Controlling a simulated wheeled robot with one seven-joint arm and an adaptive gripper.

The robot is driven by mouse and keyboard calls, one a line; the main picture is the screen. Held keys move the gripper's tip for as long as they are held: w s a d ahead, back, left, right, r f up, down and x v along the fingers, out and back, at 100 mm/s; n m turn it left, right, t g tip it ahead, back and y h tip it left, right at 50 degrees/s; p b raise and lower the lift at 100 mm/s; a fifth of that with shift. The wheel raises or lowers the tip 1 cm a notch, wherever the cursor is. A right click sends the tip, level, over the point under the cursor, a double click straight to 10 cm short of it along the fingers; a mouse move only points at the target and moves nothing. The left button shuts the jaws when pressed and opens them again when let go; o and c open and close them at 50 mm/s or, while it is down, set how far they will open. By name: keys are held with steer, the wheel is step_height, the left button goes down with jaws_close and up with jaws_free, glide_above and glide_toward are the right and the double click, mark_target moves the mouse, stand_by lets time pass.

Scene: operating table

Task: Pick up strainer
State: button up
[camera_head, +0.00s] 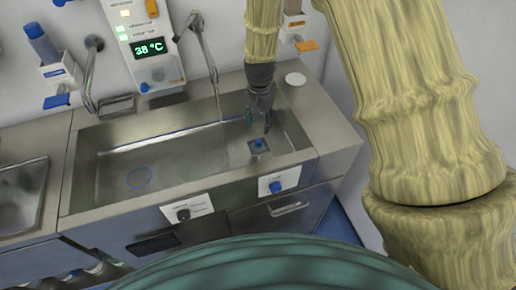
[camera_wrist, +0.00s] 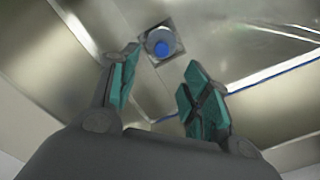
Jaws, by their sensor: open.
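The strainer (camera_head: 259,147) is a small square metal piece with a blue knob, on the floor of the sink basin near its right end. In the wrist view the strainer (camera_wrist: 161,45) lies beyond the fingertips, slightly above the gap between them, with its round blue knob facing the camera. My gripper (camera_head: 259,128) hangs pointing down inside the right part of the basin, above the strainer and apart from it. In the wrist view my gripper (camera_wrist: 160,92) has its two teal-padded fingers spread, with nothing between them.
The steel sink basin (camera_head: 110,165) has walls close to my gripper on the right. A faucet (camera_head: 207,62) arches over its back edge. A white round lid (camera_head: 296,79) sits on the counter at right. A control panel (camera_head: 150,48) is on the wall behind.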

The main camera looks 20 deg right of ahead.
mark_target(259, 141)
steer(key=shift+s+f, duration=0.2)
steer(key=shift+f, duration=0.5)
step_height(259, 141, down, 3)
steer(key=shift+w+f+p, duration=0.1)
steer(key=shift+f+p, duration=0.1)
steer(key=shift+p, duration=0.35)
steer(key=shift+a+f+p, duration=0.2)
steer(key=shift+f+p, duration=1)
steer(key=shift+f, duration=1.55)
jaws_close()
